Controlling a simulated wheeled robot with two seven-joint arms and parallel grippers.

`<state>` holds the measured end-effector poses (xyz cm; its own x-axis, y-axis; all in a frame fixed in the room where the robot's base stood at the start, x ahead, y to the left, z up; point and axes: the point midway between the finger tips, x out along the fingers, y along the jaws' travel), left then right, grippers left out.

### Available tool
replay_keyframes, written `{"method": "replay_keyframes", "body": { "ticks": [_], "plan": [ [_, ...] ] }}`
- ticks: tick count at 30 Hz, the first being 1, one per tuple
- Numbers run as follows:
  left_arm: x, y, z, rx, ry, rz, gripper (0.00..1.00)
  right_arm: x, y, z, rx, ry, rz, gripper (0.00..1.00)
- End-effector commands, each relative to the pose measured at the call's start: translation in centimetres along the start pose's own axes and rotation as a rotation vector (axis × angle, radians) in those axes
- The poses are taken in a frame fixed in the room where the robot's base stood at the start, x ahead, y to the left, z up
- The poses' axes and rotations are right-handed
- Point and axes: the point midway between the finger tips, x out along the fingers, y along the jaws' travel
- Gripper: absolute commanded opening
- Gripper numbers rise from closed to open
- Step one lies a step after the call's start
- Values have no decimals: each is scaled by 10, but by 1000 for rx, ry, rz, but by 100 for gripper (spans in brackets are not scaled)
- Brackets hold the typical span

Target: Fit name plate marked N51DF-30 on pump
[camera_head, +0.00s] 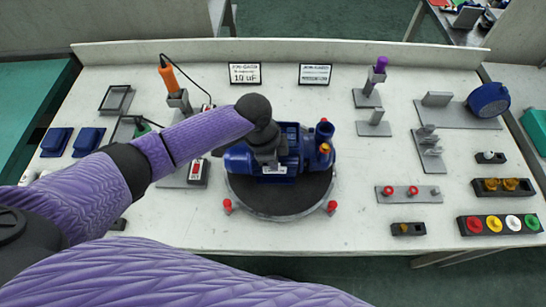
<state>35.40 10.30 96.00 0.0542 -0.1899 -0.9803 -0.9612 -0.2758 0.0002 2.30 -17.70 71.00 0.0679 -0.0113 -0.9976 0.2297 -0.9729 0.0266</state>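The blue pump (293,148) stands on a dark round turntable (285,205) in the middle of the table, with an orange cap and a red cap on its right side. My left gripper (269,162) points down over the pump's left-middle part; its fingers blend with the pump and I cannot tell whether they are open or shut. A small whitish plate (275,170) shows at the pump's front, just below the gripper. Its marking is too small to read, and I cannot tell whether it is held or seated. My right gripper is not in view.
Two framed cards (245,73) stand at the back. An orange-handled tool (167,78) stands at back left, blue trays (57,142) lie at far left. Grey fixtures and a blue round part (489,100) are at right, with a coloured-cap strip (500,224) at front right.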

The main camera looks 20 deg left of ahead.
Motion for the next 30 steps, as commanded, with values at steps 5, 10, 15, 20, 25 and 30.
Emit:
{"method": "replay_keyframes", "body": {
  "ticks": [5,10,15,20,25,30],
  "plan": [
    [0,0,0,0,0,0,0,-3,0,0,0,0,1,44],
    [0,0,0,0,0,0,0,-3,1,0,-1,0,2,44],
    [0,0,0,0,0,0,0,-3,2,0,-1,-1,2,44],
    [1,0,0,0,0,0,0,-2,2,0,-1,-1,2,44],
    [2,0,0,1,1,0,20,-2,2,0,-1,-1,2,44],
    [2,0,0,0,1,-1,44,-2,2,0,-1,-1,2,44]
  ]
}}
